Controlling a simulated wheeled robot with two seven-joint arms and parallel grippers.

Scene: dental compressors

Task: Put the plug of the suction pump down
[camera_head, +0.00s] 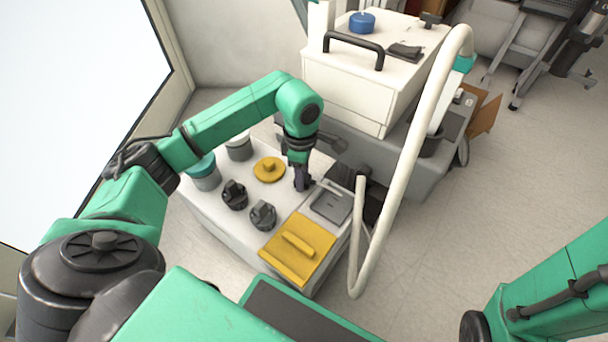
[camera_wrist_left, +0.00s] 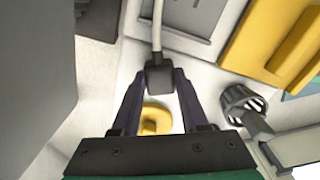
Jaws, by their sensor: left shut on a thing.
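The plug (camera_wrist_left: 160,77) is a small dark block with a pale cable (camera_wrist_left: 157,25) running away from its far end. My left gripper (camera_wrist_left: 158,84) is shut on it, one finger on each side. In the head view my left gripper (camera_head: 303,184) points down over the white machine top (camera_head: 222,222), between a round yellow cap and a grey square panel. The plug is hard to make out there. I cannot tell whether it touches the surface. My right arm shows at the lower right, but its gripper is out of view.
The top carries the yellow cap (camera_head: 269,170), dark knobs (camera_head: 263,215), a yellow panel (camera_head: 298,248), the grey panel (camera_head: 331,204) and a teal-lidded jar (camera_head: 203,172). A white cabinet (camera_head: 350,85) stands behind. A thick cream hose (camera_head: 402,180) loops at the right.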

